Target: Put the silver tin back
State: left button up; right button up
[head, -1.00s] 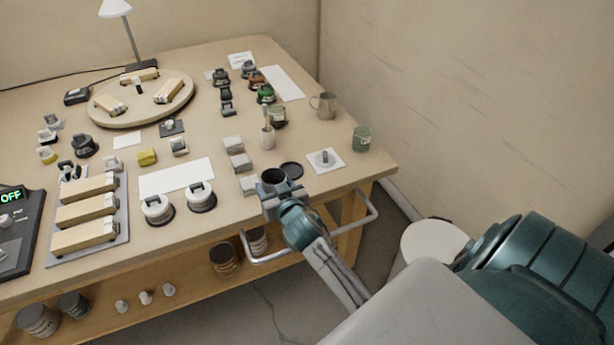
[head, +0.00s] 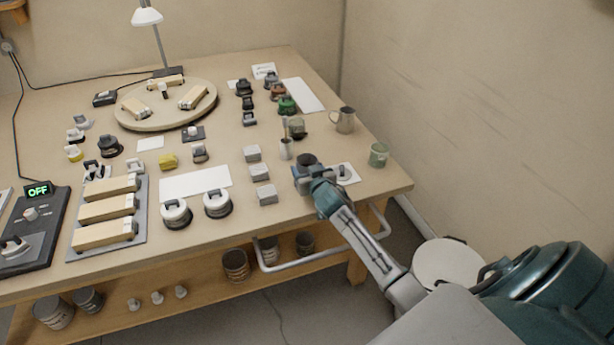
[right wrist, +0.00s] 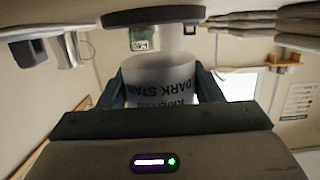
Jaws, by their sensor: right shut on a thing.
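The silver tin (head: 306,160) is open-topped with a dark inside, and it is upright near the front right of the bench. My right gripper (head: 311,176) is shut on its side. In the right wrist view the tin (right wrist: 160,78), lettered "DARK STAIN", sits between my two fingers and reads upside down. A dark round disc (right wrist: 152,15) shows beyond the tin at the top of that view. In the head view the tin and gripper hide the disc's spot. I cannot tell whether the tin touches it. My left gripper is not in view.
A white card (head: 351,170) with a knob lies right. A green jar (head: 379,155) and a metal jug (head: 344,120) stand farther right. A rail (head: 320,260) runs along the front.

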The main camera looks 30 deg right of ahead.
jog(key=shift+f, duration=1.75)
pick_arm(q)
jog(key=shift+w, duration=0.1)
pick_arm(e)
jog(key=o, duration=1.1)
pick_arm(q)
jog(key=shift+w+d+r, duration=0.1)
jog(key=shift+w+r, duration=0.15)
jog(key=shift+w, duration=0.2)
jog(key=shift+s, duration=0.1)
